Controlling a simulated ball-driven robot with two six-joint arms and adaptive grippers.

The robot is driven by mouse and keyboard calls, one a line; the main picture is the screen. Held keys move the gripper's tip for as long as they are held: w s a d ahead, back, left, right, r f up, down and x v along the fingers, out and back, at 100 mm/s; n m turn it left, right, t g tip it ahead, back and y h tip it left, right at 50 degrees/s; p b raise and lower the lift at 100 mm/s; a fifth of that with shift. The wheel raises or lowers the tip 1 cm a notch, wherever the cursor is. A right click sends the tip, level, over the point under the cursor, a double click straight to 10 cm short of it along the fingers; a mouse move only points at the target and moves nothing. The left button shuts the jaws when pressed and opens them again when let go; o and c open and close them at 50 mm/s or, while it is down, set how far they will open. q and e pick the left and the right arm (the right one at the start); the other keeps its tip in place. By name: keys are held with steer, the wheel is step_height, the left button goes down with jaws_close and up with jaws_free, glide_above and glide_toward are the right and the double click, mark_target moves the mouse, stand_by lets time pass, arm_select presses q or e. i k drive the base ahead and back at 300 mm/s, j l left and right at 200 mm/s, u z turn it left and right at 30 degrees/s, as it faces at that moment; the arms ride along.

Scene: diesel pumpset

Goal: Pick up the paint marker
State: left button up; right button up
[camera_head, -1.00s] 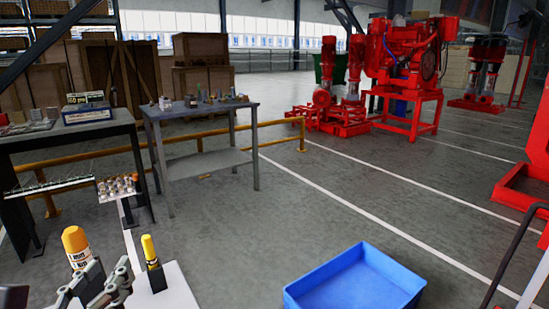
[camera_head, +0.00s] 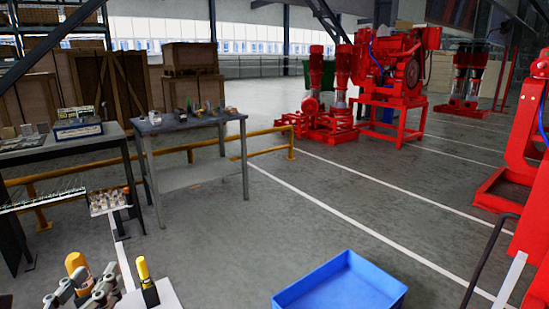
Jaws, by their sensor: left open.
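My left gripper (camera_head: 84,287) is open, in front of the orange-capped container and just left of the yellow marker. I cannot tell whether it touches either. My right gripper is not in view.
A blue bin (camera_head: 345,284) is at the bottom centre. A grey workbench (camera_head: 190,124) with small items stands behind the marker. Another bench stands at left. Red pump machinery (camera_head: 395,65) and a red frame (camera_head: 520,165) are at right. The floor between is open.

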mark_target(145, 276)
steer(key=k+l, duration=0.7)
